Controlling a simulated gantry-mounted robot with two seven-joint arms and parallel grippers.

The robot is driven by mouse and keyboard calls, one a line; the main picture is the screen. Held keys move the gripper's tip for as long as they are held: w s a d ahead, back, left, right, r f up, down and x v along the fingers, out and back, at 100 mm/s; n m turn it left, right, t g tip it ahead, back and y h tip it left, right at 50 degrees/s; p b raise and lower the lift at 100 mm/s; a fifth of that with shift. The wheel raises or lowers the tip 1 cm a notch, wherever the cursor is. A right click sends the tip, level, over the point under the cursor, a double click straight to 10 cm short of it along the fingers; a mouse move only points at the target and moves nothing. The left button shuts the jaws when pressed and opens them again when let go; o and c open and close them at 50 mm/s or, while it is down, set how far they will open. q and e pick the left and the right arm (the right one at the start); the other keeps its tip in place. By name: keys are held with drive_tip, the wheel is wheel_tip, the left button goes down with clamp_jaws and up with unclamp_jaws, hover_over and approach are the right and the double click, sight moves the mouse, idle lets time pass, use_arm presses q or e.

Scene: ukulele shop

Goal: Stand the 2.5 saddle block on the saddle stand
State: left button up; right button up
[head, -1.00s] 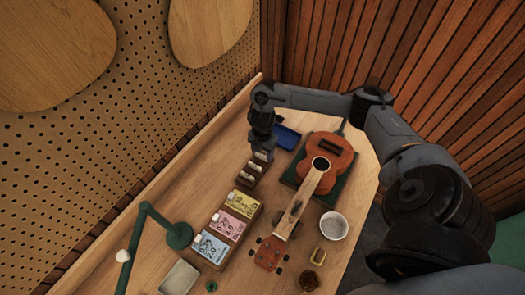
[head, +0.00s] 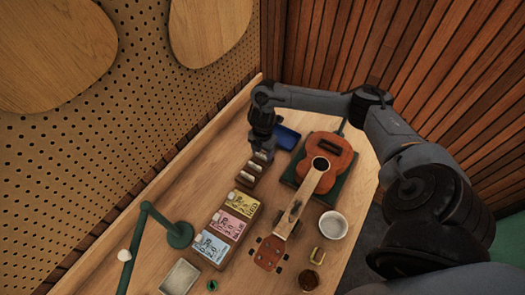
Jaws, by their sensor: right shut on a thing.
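The saddle stand (head: 243,192) is a dark brown stepped wooden holder on the bench, left of the ukulele, with small pale blocks standing in a row along it. My right gripper (head: 261,150) points down at the far end of this row. It is shut on a small pale block (head: 260,157), seemingly the saddle block, at or just above the stand's far end. The gripper hides most of it. Its marking is too small to read, and I cannot tell whether it touches the stand. My left gripper is not in view.
A ukulele (head: 328,155) lies on a green mat (head: 331,195) to the right. A blue object (head: 287,138) lies just right of the gripper. Coloured cards (head: 226,230), a white bowl (head: 333,225), a green lamp (head: 178,236) and a tray (head: 180,277) stand nearer.

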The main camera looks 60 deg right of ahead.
drive_tip(key=o, duration=1.3)
drive_tip(key=shift+r, duration=0.2)
wheel_tip(320, 180, up, 4)
drive_tip(key=p, duration=0.5)
drive_tip(key=shift+r, duration=0.2)
drive_tip(key=shift+r+p, duration=1.05)
drive_tip(key=shift+r, duration=0.05)
